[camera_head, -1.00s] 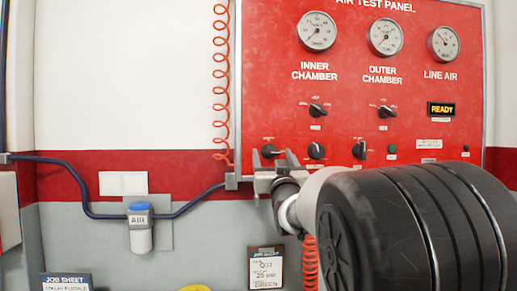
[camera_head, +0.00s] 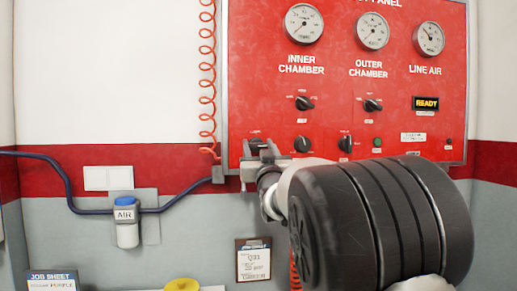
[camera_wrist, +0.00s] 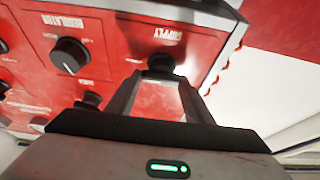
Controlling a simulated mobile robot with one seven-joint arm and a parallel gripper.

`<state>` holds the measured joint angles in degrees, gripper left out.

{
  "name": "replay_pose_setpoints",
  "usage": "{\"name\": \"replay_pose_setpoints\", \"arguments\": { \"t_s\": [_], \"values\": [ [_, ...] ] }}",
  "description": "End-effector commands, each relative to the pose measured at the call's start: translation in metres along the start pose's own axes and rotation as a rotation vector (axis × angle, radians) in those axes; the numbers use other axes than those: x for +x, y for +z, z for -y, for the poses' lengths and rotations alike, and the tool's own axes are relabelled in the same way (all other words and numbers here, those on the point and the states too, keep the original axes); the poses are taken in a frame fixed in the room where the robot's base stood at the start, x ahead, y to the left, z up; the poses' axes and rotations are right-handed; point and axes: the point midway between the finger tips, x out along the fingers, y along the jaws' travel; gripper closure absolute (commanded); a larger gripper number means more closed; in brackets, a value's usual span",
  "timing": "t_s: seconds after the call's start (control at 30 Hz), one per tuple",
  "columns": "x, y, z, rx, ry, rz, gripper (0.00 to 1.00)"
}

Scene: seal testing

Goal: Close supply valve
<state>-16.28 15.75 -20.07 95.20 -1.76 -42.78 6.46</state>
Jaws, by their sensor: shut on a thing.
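The supply valve is a black knob (camera_wrist: 160,63) under the label SUPPLY, which reads upside down in the wrist view. It sits near the lower left corner of the red air test panel (camera_head: 330,75), where the knob (camera_head: 256,143) shows partly behind my fingers in the head view. My gripper (camera_wrist: 161,80) has one finger on each side of this knob and is shut on it. In the head view my gripper (camera_head: 260,152) is against the panel at the knob. The knob's pointer and exact angle are hidden.
The regulator knob (camera_wrist: 70,55) is beside the supply knob. Several other knobs and three gauges (camera_head: 304,23) are on the panel, with a lit READY display (camera_head: 426,103). A coiled orange hose (camera_head: 207,75) hangs just left.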

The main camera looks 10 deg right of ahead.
Motion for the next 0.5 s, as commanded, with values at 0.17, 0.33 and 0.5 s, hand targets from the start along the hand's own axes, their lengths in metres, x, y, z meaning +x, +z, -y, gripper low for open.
{"name": "replay_pose_setpoints", "arguments": {
  "t_s": [0.17, 0.33, 0.5],
  "values": [
    [-0.0014, 0.0024, -0.0013, -0.060, -0.023, -0.002, 0.76],
    [-0.0016, 0.0032, -0.0019, -0.171, -0.068, -0.003, 0.76],
    [-0.0008, 0.0019, -0.0029, -0.314, -0.126, -0.002, 0.76]
  ]
}}
